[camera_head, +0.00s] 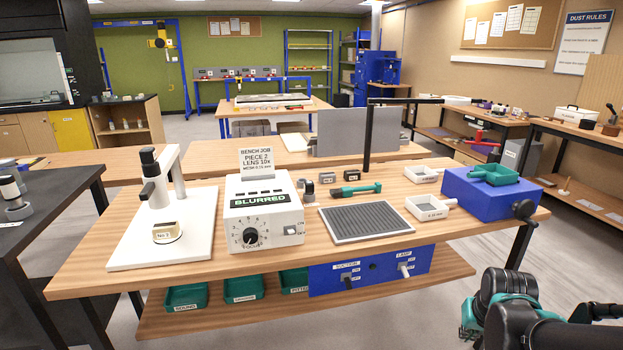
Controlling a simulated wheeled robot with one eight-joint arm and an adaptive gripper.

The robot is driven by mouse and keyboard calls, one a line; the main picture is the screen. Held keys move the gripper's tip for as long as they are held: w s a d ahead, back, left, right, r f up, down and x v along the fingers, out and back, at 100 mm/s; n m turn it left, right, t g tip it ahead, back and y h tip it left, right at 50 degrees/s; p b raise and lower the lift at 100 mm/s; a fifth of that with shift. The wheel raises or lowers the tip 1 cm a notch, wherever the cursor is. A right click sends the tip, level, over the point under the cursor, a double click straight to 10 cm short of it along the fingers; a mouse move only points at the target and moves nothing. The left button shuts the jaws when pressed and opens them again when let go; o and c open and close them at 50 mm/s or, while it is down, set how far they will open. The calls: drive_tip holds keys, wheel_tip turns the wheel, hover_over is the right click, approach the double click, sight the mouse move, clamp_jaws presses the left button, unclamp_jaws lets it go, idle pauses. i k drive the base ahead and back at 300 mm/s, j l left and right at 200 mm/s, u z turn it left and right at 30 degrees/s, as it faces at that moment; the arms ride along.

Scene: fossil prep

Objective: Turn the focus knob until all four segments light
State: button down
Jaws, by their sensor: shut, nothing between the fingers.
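The focus knob (250,236) is a round black dial with a pale pointer mark, on the front of a white control box (267,239). A printed scale surrounds it and "FOCUS" is lettered below. The box's display (260,200) reads "BLURRED" in green. A row of small dark segments (262,187) sits above the display; I see none clearly lit. My arm shows at the lower right, well away from the knob; I cannot make out my gripper's fingertips.
A black post (368,140) rises behind the mat.

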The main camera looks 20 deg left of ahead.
sight(250, 235)
drive_tip(key=i+j+u, duration=0.1)
drive_tip(key=j+u, duration=0.3)
drive_tip(key=k+l+u, duration=0.1)
drive_tip(key=u, duration=1.05)
drive_tip(key=j+z, duration=0.25)
drive_tip(key=j, duration=1.1)
